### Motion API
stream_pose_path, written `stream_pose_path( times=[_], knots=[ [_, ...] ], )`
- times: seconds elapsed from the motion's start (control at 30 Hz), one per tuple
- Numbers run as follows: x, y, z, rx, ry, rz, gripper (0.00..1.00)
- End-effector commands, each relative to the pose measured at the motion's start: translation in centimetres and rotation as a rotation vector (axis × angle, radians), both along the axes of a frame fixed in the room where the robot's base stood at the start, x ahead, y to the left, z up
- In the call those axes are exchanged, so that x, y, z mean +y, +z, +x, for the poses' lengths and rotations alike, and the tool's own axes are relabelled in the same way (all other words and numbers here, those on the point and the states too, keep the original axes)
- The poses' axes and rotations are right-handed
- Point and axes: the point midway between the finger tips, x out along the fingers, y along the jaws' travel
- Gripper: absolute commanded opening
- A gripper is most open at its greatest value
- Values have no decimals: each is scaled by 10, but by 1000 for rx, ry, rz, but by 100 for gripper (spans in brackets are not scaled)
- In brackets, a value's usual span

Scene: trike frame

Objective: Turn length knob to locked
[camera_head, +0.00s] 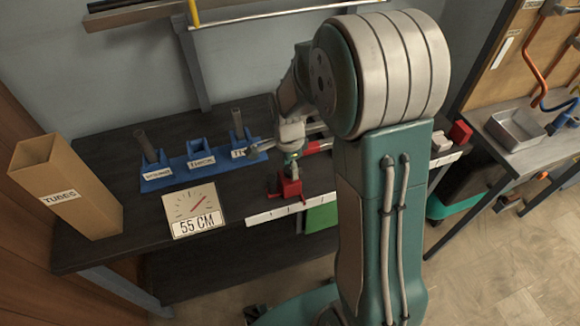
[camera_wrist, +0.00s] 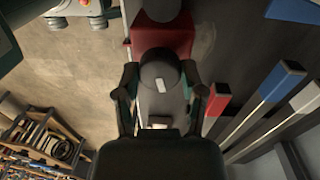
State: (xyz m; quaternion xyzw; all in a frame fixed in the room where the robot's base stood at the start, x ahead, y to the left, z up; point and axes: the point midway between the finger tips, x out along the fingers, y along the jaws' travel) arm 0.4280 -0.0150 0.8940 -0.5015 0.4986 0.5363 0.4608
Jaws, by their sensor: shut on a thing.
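The length knob (camera_wrist: 160,72) is a dark round knob with a white mark, in the middle of the wrist view. It sits by a red clamp block (camera_wrist: 178,42), which also shows in the head view (camera_head: 288,188) at the bench's front edge. My gripper (camera_wrist: 162,92) has one finger on each side of the knob and is shut on it. In the head view my gripper (camera_head: 291,160) points down just above the red block, and the knob is hidden there. The mark runs roughly along the line of the gripper; I cannot tell whether that is locked.
A dial sign reading 55 CM (camera_head: 193,210) stands left of the clamp, by a white scale strip (camera_head: 285,209). Blue tube holders (camera_head: 200,162) stand behind on the bench, and a cardboard tube box (camera_head: 62,192) at left. A second red block (camera_head: 460,132) is at right.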

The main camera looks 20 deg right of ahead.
Motion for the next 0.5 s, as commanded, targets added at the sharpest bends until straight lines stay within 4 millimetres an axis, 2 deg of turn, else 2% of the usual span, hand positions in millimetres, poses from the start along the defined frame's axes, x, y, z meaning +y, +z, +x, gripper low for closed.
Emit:
stream_pose_path(
  times=[0.2, 0.5],
  knots=[
    [0, -1, 0, 0, -87, 0, 5],
    [0, -1, 1, -2, -127, -1, 5]
  ],
)
